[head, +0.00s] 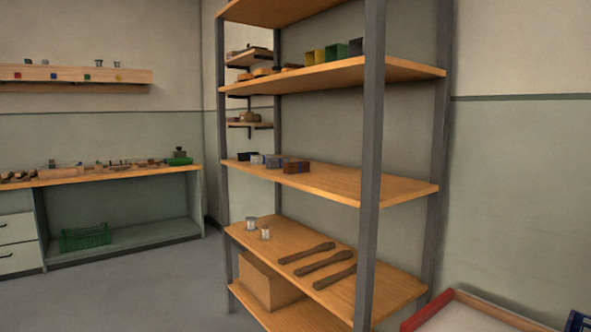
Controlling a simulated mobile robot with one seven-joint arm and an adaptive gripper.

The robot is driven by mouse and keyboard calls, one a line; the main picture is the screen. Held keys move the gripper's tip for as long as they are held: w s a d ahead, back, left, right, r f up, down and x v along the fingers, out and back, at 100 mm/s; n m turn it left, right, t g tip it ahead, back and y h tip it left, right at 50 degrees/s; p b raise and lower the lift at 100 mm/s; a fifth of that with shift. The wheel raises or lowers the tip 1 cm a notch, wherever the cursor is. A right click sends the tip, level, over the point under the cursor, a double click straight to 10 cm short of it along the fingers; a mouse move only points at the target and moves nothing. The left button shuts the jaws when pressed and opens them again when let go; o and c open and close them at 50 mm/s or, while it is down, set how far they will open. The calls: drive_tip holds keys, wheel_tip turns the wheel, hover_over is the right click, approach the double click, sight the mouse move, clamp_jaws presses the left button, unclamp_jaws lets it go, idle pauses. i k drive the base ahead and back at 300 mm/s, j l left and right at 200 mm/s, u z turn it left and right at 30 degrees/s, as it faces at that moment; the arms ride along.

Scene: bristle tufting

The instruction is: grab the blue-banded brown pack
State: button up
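A small brown pack (296,166) with what looks like a blue band sits on the middle shelf (350,184) of the tall rack. It is at the right end of a short row of packs. A grey-blue pack (273,161) stands just left of it, and a dark pack (246,156) is farther left. My gripper is not in view.
Grey rack posts (371,150) stand at the shelf corners. The shelf is bare right of the brown pack. The shelf below holds brown handle-like pieces (307,252) and small tins (251,223). A red-rimmed tray (428,309) is at lower right. Open floor (150,290) lies left.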

sight(302, 167)
drive_tip(key=i+u, duration=0.15)
drive_tip(key=i, duration=0.35)
drive_tip(key=i+l+u, duration=0.15)
drive_tip(key=i, duration=0.3)
drive_tip(key=i+l+u, duration=0.15)
drive_tip(key=i, duration=0.35)
drive_tip(key=i+l+u, duration=0.15)
drive_tip(key=i, duration=0.35)
drive_tip(key=i+l+u, duration=0.15)
drive_tip(key=i, duration=0.3)
drive_tip(key=i+l+u, duration=0.15)
drive_tip(key=i+l, duration=0.25)
